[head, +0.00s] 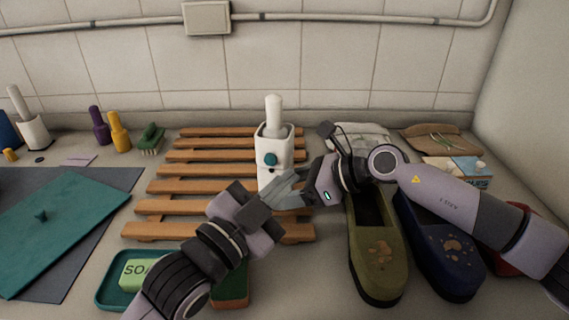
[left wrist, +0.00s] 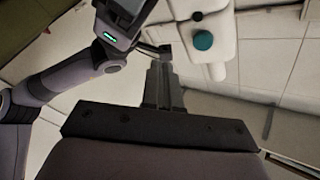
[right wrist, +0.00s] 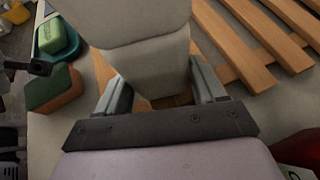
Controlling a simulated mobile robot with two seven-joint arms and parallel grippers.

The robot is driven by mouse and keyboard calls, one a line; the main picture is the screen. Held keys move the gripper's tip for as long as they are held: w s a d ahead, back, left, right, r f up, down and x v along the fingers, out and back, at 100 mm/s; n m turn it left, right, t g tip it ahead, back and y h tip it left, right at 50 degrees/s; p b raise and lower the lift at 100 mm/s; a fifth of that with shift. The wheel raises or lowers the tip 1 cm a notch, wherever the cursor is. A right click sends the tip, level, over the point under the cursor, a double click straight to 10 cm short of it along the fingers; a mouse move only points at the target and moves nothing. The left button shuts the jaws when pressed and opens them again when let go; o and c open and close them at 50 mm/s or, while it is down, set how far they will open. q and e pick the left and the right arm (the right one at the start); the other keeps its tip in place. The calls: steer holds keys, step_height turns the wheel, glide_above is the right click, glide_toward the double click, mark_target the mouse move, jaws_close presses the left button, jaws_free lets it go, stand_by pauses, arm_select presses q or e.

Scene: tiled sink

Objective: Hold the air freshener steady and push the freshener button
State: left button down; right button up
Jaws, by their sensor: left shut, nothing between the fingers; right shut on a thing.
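The air freshener (head: 283,150) is a white upright device with a white top piece and a round teal button (head: 271,160) on its front. It stands at the right side of the wooden slatted rack. My right gripper (right wrist: 160,88) is shut on the air freshener's body, one finger on each side. My left gripper (left wrist: 158,66) is shut and empty. Its fingertips are just in front of the air freshener, below and right of the button in the head view. The button also shows in the left wrist view (left wrist: 203,40), clear of the fingers.
The wooden rack (head: 185,183) lies under and left of the air freshener. A green shoe (head: 378,262) and a blue shoe (head: 440,245) are at right. A soap dish (head: 107,290) and sponge (head: 232,291) are in front. Purple and yellow bottles (head: 119,132) stand back left.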

mark_target(288, 161)
arm_select(q)
steer(key=shift+w+a, duration=0.1)
steer(key=shift+w, duration=0.85)
steer(key=shift+w, duration=0.1)
stand_by(1.3)
steer(key=shift+w, duration=0.35)
steer(key=shift+w+a, duration=0.1)
steer(key=shift+w, duration=0.15)
stand_by(0.4)
steer(key=shift+w+a+f, duration=0.1)
steer(key=shift+w+f, duration=0.1)
steer(key=shift+w, duration=0.2)
stand_by(0.4)
steer(key=shift+s+f, duration=0.1)
steer(key=shift+s, duration=0.95)
steer(key=shift+s+d, duration=0.1)
steer(key=shift+d, duration=0.1)
